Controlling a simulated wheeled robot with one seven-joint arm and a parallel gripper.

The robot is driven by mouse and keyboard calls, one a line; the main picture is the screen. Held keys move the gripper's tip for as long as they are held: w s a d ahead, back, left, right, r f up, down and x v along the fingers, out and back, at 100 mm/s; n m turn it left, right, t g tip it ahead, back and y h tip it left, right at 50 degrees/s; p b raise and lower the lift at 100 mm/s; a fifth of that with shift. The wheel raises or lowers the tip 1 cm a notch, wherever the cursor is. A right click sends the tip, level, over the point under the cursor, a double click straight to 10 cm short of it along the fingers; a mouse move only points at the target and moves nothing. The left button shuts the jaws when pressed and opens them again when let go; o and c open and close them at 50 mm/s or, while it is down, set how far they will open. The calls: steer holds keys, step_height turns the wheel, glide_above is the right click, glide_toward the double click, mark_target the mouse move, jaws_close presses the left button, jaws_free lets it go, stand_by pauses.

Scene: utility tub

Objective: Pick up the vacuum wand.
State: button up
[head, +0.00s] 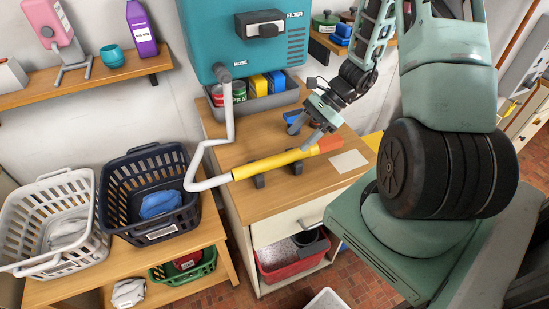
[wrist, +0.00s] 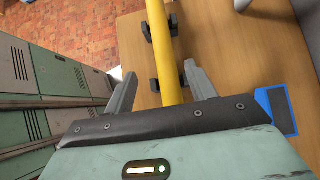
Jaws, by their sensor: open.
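The yellow vacuum wand (head: 262,169) lies across dark cradle brackets on the wooden cabinet top, with an orange-red tip at its right end. A white hose (head: 207,184) joins its left end and runs up to the teal vacuum unit (head: 240,38). My gripper (head: 312,141) is open above the wand, near its orange end. In the wrist view the yellow tube of the wand (wrist: 165,50) runs between the two open fingers of my gripper (wrist: 160,90). I cannot tell whether the fingers touch it.
A grey bin (head: 262,102) with cans and boxes stands behind the wand. A blue item (head: 294,120) lies close to my gripper, and a pale sheet (head: 348,161) lies right of the wand. A dark laundry basket (head: 121,215) and a white basket (head: 88,242) stand at left.

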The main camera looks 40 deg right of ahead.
mark_target(279, 156)
steer(key=x, duration=0.4)
steer(key=shift+p, duration=0.35)
steer(key=shift+w+p+x, duration=0.15)
steer(key=shift+p+x, duration=0.5)
steer(key=shift+x, duration=0.7)
steer(key=shift+w+p+x, duration=0.15)
steer(key=shift+p+x, duration=0.45)
steer(key=shift+x, duration=0.7)
steer(key=shift+d, duration=0.1)
steer(key=c, duration=1.1)
